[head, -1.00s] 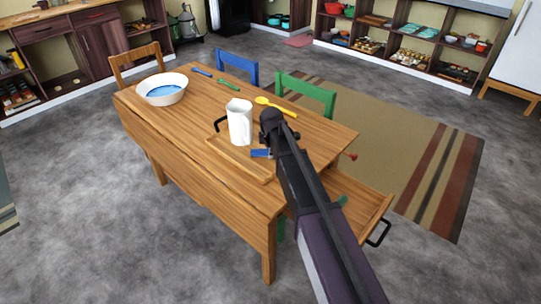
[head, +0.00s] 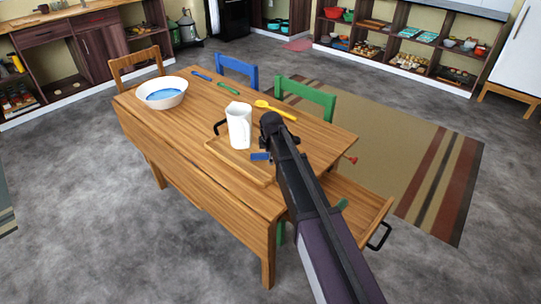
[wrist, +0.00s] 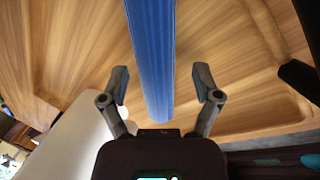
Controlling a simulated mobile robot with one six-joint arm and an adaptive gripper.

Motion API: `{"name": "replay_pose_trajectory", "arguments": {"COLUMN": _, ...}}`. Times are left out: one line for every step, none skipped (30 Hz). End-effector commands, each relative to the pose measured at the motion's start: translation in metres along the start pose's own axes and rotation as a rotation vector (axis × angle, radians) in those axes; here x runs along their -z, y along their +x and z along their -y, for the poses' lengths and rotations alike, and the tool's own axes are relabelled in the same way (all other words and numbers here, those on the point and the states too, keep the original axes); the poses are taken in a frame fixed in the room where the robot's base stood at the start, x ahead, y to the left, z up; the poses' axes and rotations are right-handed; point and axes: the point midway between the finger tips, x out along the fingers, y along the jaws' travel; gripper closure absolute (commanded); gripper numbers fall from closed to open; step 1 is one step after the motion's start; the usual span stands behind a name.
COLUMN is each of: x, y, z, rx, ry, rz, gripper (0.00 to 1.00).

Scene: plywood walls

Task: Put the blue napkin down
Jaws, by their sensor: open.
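The blue napkin (head: 260,156) is a rolled blue strip at the wooden tray (head: 228,151) on the table, beside my gripper. In the wrist view the napkin (wrist: 150,55) runs from the top edge down between my two fingers, with its near end close to the palm. My gripper (wrist: 161,84) is open, with a finger on each side of the napkin and visible gaps to both. In the head view my arm hides part of the napkin and tray. I cannot tell for sure whether the napkin lies flat on the tray.
A white pitcher (head: 239,126) stands on the tray, just left of my gripper. A white bowl (head: 162,92) with blue inside, a yellow spoon (head: 275,110) and blue and green utensils lie farther back. An open drawer (head: 362,212) sticks out at the right.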

Motion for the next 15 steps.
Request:
{"name": "replay_pose_trajectory", "arguments": {"x": 0.000, "y": 0.000, "z": 0.000, "rx": 0.000, "ry": 0.000, "rz": 0.000, "gripper": 0.19}}
{"name": "replay_pose_trajectory", "arguments": {"x": 0.000, "y": 0.000, "z": 0.000, "rx": 0.000, "ry": 0.000, "rz": 0.000, "gripper": 0.19}}
{"name": "replay_pose_trajectory", "arguments": {"x": 0.000, "y": 0.000, "z": 0.000, "rx": 0.000, "ry": 0.000, "rz": 0.000, "gripper": 0.19}}
{"name": "replay_pose_trajectory", "arguments": {"x": 0.000, "y": -0.001, "z": 0.000, "rx": 0.000, "ry": 0.000, "rz": 0.000, "gripper": 0.19}}
{"name": "replay_pose_trajectory", "arguments": {"x": 0.000, "y": -0.001, "z": 0.000, "rx": 0.000, "ry": 0.000, "rz": 0.000, "gripper": 0.19}}
{"name": "replay_pose_trajectory", "arguments": {"x": 0.000, "y": -0.002, "z": 0.000, "rx": 0.000, "ry": 0.000, "rz": 0.000, "gripper": 0.19}}
{"name": "replay_pose_trajectory", "arguments": {"x": 0.000, "y": -0.002, "z": -0.001, "rx": 0.000, "ry": 0.000, "rz": 0.000, "gripper": 0.19}}
{"name": "replay_pose_trajectory", "arguments": {"x": 0.000, "y": -0.003, "z": -0.001, "rx": 0.000, "ry": 0.000, "rz": 0.000, "gripper": 0.19}}
{"name": "replay_pose_trajectory", "arguments": {"x": 0.000, "y": -0.004, "z": -0.001, "rx": 0.000, "ry": 0.000, "rz": 0.000, "gripper": 0.19}}
{"name": "replay_pose_trajectory", "arguments": {"x": 0.000, "y": -0.006, "z": -0.001, "rx": 0.000, "ry": 0.000, "rz": 0.000, "gripper": 0.19}}
{"name": "replay_pose_trajectory", "arguments": {"x": 0.000, "y": -0.007, "z": -0.001, "rx": 0.000, "ry": 0.000, "rz": 0.000, "gripper": 0.19}}
{"name": "replay_pose_trajectory", "arguments": {"x": 0.000, "y": -0.009, "z": -0.001, "rx": 0.000, "ry": 0.000, "rz": 0.000, "gripper": 0.19}}
{"name": "replay_pose_trajectory", "arguments": {"x": 0.000, "y": -0.011, "z": -0.001, "rx": 0.000, "ry": 0.000, "rz": 0.000, "gripper": 0.19}}
{"name": "replay_pose_trajectory", "arguments": {"x": 0.000, "y": -0.013, "z": -0.001, "rx": 0.000, "ry": -0.001, "rz": 0.000, "gripper": 0.19}}
{"name": "replay_pose_trajectory", "arguments": {"x": 0.001, "y": -0.016, "z": -0.001, "rx": 0.000, "ry": -0.001, "rz": 0.000, "gripper": 0.19}}
